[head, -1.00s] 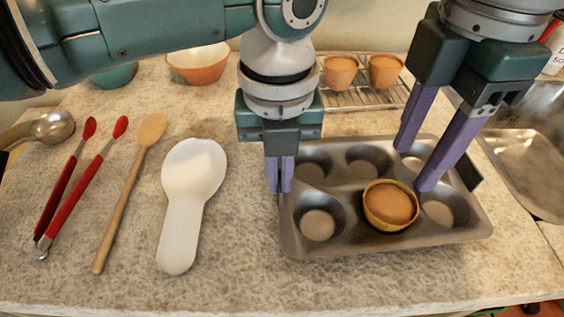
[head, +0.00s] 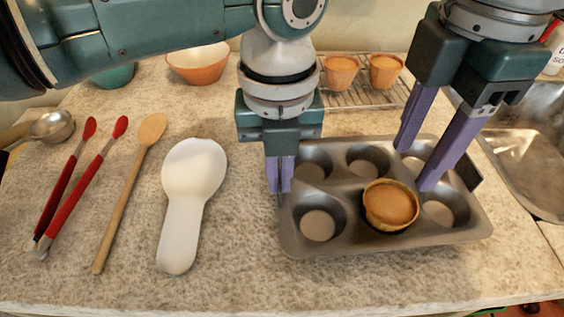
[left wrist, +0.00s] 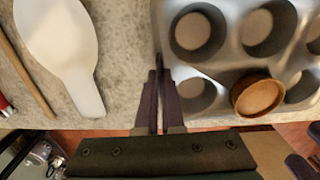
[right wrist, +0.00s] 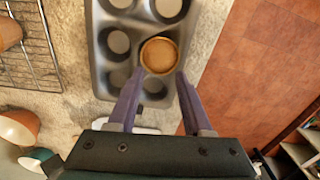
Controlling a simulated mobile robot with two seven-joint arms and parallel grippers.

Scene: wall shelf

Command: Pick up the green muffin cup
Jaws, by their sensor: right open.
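I see no clearly green muffin cup. One tan-orange muffin cup (head: 390,205) sits in the front middle well of the dark muffin tin (head: 470,233); it also shows in the left wrist view (left wrist: 257,95) and the right wrist view (right wrist: 159,55). My right gripper (head: 415,167) is open and empty above the tin's right side, behind and right of that cup. In the right wrist view its fingertips (right wrist: 158,76) flank the line to the cup, without touching it. My left gripper (head: 280,188) points down with its fingers nearly together, apparently shut on the tin's left rim.
Two orange muffin cups (head: 341,71) (head: 386,70) stand on a wire rack (head: 350,97) behind. An orange bowl (head: 198,65) and teal bowl (head: 113,77) are back left. A white spoon rest (head: 193,180), wooden spoon (head: 130,190) and red tongs (head: 75,195) lie left. A sink (head: 525,150) is right.

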